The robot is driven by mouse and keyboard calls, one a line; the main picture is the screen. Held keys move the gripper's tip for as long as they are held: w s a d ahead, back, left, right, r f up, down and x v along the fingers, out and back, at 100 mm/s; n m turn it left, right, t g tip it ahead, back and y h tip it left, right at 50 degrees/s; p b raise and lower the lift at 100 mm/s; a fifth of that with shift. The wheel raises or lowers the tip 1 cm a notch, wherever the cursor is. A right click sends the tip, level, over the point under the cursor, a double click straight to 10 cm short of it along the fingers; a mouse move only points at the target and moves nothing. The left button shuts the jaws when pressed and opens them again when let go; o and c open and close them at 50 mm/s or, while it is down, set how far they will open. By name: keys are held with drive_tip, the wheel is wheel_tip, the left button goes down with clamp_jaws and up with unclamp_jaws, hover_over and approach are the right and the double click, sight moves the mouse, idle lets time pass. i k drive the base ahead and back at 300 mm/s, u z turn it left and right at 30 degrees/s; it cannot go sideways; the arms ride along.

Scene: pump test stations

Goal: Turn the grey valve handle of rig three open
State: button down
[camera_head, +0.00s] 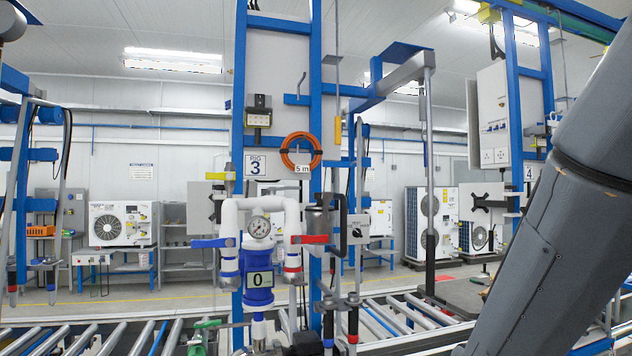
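The rig three station stands in the middle, marked by a "3" sign (254,165) on a blue frame. Its white pipework (231,212) carries a round gauge (259,227) above a blue pump body (258,268) labelled "0". A blue lever (213,243) sticks out level at the left of the pipes, and a red lever (310,239) lies level at the right. A green lever (207,324) sits low at the left. I cannot make out a grey valve handle for certain. My gripper is not in view; only my grey arm link shows at the right.
A metal canister (319,222) with a dark handle hangs beside the pipes. An orange hose coil (300,150) hangs above. A roller conveyor (95,338) runs along the front. Rig four (529,173) stands at the right. Boxed fan units (122,224) line the back.

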sight(284, 188)
drive_tip(key=z, duration=1)
drive_tip(key=i, duration=0.9)
drive_tip(key=u, duration=0.4)
